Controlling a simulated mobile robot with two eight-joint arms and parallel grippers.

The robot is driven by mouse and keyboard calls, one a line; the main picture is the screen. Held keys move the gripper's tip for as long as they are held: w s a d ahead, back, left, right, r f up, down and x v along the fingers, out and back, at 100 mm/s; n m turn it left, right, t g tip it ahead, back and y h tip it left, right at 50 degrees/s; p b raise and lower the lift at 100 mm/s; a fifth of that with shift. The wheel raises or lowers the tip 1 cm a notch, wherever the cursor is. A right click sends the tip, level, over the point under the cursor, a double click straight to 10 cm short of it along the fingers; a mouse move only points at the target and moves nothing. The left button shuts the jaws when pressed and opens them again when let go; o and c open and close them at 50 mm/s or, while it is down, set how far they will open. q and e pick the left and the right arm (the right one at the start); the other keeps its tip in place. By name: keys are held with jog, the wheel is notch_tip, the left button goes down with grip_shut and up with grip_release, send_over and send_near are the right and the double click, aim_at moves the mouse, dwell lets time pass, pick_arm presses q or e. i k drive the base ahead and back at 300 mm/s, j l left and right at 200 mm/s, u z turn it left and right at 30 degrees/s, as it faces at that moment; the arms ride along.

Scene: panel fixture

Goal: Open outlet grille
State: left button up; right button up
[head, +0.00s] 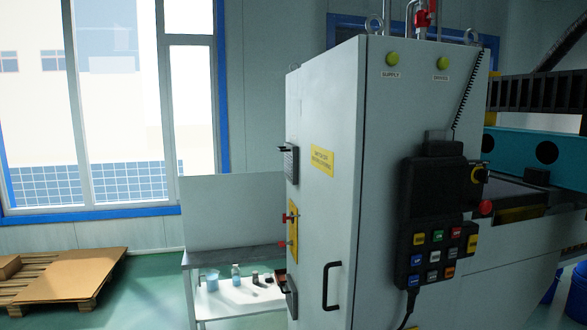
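A tall light-grey cabinet (340,180) stands right of the middle. I cannot make out an outlet grille on its visible faces. A black vertical handle (331,286) is on the lower front, beside an upright edge. Small dark latches, an upper one (289,161) and a lower one (289,298), sit on the narrow left side. Red fittings (290,218) lie between them. A yellow label (322,160) is on the left face. The door by the handle looks shut. Neither of my grippers is in view.
A black button pendant (436,225) hangs on the cabinet's right face, its cable running down. Left of the cabinet stands a metal table (232,259) with a beaker (212,281) and bottle (236,275) on its lower shelf. A pallet (60,278) lies far left. Green floor between is clear.

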aim_at(291, 150)
jog(key=j+z, duration=0.1)
jog(key=i+j+u, duration=0.1)
jog(key=i+j, duration=0.55)
jog(key=i, duration=0.15)
jog(key=j+u, duration=0.05)
